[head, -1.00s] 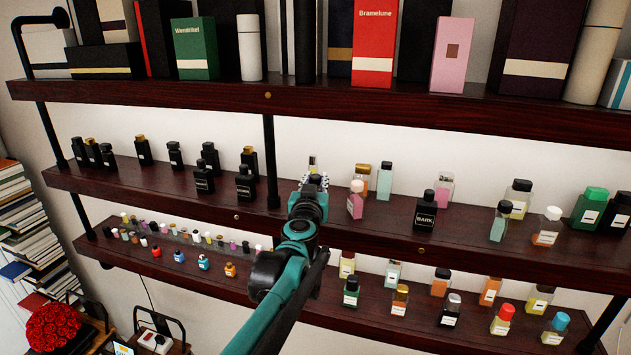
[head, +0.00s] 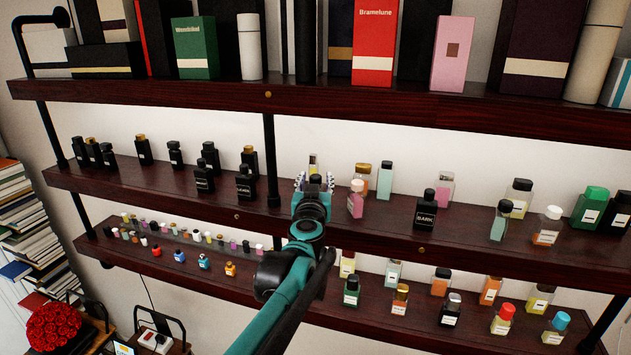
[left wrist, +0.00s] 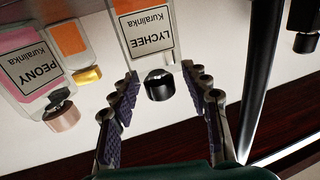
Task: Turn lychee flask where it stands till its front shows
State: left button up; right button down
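The lychee flask (left wrist: 146,34) shows upside down in the left wrist view, its white label reading LYCHEE Kuralinka and its cap (left wrist: 158,86) black. The label faces the wrist camera at a slant. My left gripper (left wrist: 160,78) is open, with one finger on each side of the cap and visible gaps between. In the head view my left gripper (head: 314,183) is at the middle shelf and hides most of the flask. My right gripper is not in view.
In the left wrist view, the pink peony flask (left wrist: 35,68) and a gold-capped flask (left wrist: 75,50) stand close on the left. A black shelf post (left wrist: 262,65) is on the right. In the head view a pink flask (head: 355,203) stands just right of my gripper.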

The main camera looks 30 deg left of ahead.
pick_arm(q)
jog(key=v, duration=1.2)
dwell(0.6)
jog(key=s+d+f+m+h+b, duration=0.2)
jog(key=d+f+h+b, duration=0.2)
jog(key=d+f+b, duration=0.45)
jog(key=s+d+f+m+g+h+b, duration=0.1)
jog(key=d+f+m+h+b, duration=0.3)
jog(key=f, duration=0.7)
jog(key=s+d+f+m+h+b, duration=0.1)
jog(key=s+d+f+h+b, duration=0.15)
jog(key=d+f+b, duration=0.6)
jog(key=s+a+f+g+b, duration=0.1)
jog(key=s+f+g+b, duration=0.1)
jog(key=f, duration=0.8)
jog(key=s+a+f+n+g+y+b, duration=0.1)
jog(key=s+f+b, duration=0.4)
jog(key=f, duration=0.5)
jog(key=s+a+f+g+y+b, duration=0.1)
jog(key=s+f+g+b, duration=0.3)
jog(key=f, duration=0.6)
jog(key=shift+s+a+g, duration=0.15)
jog(key=shift+a+g, duration=0.15)
jog(key=shift+a, duration=0.5)
